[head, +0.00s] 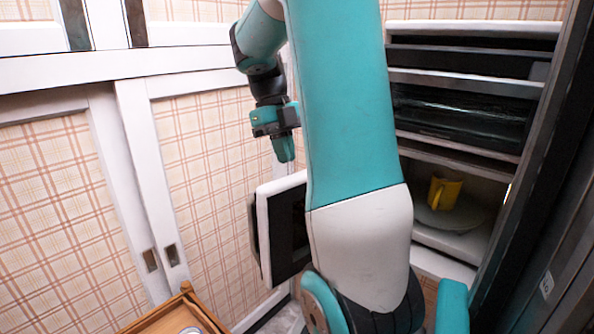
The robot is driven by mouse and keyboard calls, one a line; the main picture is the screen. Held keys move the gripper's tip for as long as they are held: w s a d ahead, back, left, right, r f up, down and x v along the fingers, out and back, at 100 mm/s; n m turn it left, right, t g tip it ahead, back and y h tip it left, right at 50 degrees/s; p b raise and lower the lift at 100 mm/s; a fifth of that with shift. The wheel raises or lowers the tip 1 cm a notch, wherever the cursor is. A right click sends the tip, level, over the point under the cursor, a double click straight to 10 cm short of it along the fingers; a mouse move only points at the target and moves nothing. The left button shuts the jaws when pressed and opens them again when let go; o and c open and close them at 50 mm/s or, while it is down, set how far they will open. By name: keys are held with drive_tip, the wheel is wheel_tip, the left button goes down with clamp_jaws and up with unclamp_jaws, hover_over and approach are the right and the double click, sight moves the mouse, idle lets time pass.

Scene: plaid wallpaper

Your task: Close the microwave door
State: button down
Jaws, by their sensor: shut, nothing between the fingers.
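The microwave (447,244) is at the right, with its lit cavity open to view. Its door (264,238), a white frame around a dark panel with a dark handle on its left side, stands swung open left of the cavity. My arm hides the door's right part and the hinge side. A yellow mug (446,192) stands on the round plate (470,217) inside. My gripper (284,157) is shut and empty, pointing down. In the picture it is just above the door's top edge, apart from it.
A dark oven-like unit (460,115) is above the microwave. A tall dark panel (545,200) stands at the right edge. Plaid sliding doors (215,150) with white frames are at the left. A wooden piece of furniture (175,312) is at the bottom.

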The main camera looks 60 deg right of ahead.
drive_tip(key=s, duration=0.1)
drive_tip(key=s+a, duration=0.1)
drive_tip(key=s+p, duration=0.1)
drive_tip(key=shift+s+a+r, duration=0.2)
drive_tip(key=shift+s+a, duration=0.05)
drive_tip(key=shift+s, duration=0.1)
